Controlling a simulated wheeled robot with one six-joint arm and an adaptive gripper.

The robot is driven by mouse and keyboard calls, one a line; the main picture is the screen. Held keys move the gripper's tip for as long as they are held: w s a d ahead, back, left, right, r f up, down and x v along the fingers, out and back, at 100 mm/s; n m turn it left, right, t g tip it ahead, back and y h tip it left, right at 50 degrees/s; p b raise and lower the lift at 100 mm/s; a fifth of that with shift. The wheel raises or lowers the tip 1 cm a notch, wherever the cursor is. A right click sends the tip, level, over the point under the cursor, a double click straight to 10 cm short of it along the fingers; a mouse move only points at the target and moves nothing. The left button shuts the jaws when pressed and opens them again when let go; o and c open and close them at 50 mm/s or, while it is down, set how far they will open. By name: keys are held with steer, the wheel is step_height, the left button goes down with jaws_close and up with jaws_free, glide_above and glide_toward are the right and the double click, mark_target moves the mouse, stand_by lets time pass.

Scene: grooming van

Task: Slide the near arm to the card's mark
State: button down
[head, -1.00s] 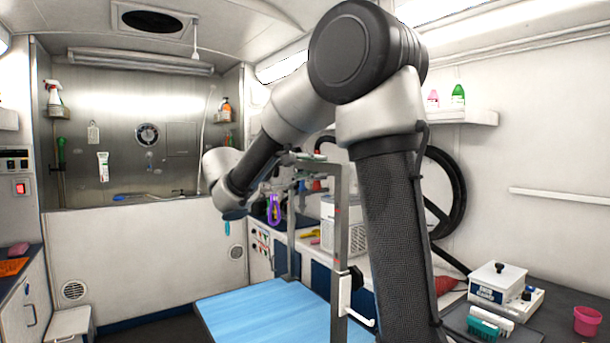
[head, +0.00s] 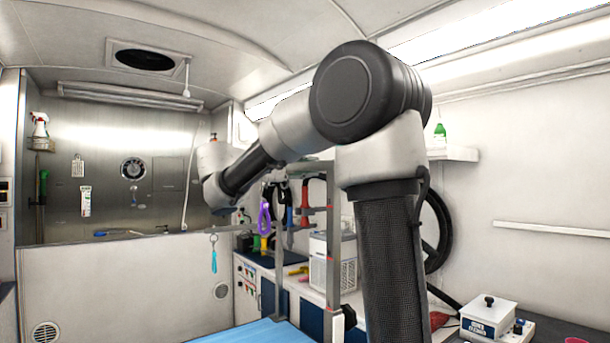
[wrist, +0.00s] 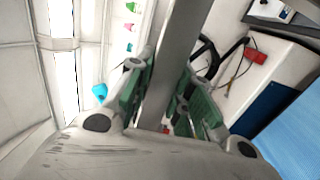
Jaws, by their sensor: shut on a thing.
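The near grooming arm is a grey metal frame at the blue table (head: 268,334); its near upright (head: 333,240) carries small red marks. In the wrist view a grey metal bar (wrist: 178,40) runs between the green-padded fingers of my gripper (wrist: 167,80), which is shut on it. I cannot tell from the wrist view which part of the arm the bar is. In the head view my gripper is mostly hidden by my own arm, near the frame's top. A black knob (head: 348,316) sits low on the near upright. I cannot make out a card with a mark for certain.
A purple loop (head: 265,218) and other tools hang by the frame. A white ventilated box (head: 333,262) stands on the counter behind. A boxy white device (head: 488,316) is on the right counter.

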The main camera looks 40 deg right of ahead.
steer(key=shift+r, duration=0.3)
steer(key=c, duration=1.3)
jaws_free()
steer(key=shift+f, duration=0.1)
steer(key=shift+o, duration=0.2)
steer(key=shift+a, duration=0.15)
steer(key=a, duration=1.1)
steer(key=shift+s+a, duration=0.2)
steer(key=shift+a, duration=0.2)
